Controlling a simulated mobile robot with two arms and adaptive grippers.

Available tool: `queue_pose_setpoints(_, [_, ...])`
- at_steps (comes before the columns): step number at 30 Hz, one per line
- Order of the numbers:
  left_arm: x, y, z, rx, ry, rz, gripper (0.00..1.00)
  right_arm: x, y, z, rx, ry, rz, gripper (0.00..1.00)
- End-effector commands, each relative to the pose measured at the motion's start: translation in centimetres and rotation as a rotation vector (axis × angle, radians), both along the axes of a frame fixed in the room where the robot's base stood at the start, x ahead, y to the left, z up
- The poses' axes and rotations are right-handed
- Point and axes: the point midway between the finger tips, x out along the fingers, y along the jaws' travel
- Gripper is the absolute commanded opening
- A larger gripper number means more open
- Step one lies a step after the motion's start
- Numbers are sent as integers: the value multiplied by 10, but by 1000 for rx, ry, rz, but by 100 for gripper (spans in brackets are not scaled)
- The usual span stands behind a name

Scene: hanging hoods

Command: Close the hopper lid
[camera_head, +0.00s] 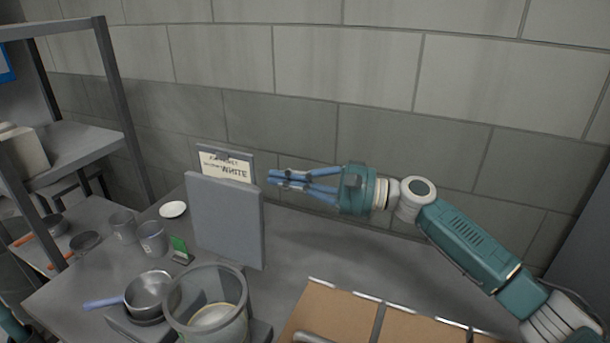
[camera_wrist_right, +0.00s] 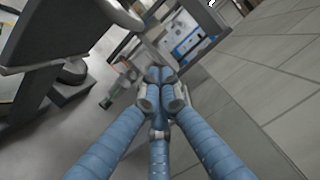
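A flat grey panel (camera_head: 225,222) stands upright at the middle of the bench in the head view; it looks like the raised hopper lid, though I cannot be sure. A clear round vessel (camera_head: 236,315) stands in front of the panel. My right gripper (camera_head: 272,178) is just right of the upper panel edge, fingers pointing left. Its blue fingers come together at the tips in the wrist view (camera_wrist_right: 160,78), with nothing between them. My left gripper is not seen.
A metal pan with a blue handle (camera_head: 103,301), cups (camera_head: 152,238), a white dish (camera_head: 173,210) and a small green-screened device (camera_head: 179,248) stand left. Brown-topped boxes (camera_head: 335,318) fill the front right. A metal shelf (camera_head: 75,148) stands left; a block wall is behind.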

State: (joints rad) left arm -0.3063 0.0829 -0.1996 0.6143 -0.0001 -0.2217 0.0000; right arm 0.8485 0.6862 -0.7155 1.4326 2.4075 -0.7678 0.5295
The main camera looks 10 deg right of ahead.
Motion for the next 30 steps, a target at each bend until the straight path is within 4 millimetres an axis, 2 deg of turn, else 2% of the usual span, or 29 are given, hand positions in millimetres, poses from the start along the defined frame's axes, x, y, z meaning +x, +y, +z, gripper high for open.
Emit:
queue_pose_setpoints(3, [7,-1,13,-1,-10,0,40,6,22,7,-1,-1,2,0])
queue_pose_setpoints(6, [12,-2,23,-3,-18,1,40,-10,29,10,-3,-1,2,0])
queue_pose_setpoints(10, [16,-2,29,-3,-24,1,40,-20,36,13,-1,-1,1,0])
queue_pose_setpoints(17, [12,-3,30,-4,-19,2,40,-25,39,12,0,-1,0,0])
queue_pose_setpoints(30, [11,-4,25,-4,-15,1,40,-20,42,14,-13,-24,-1,0])
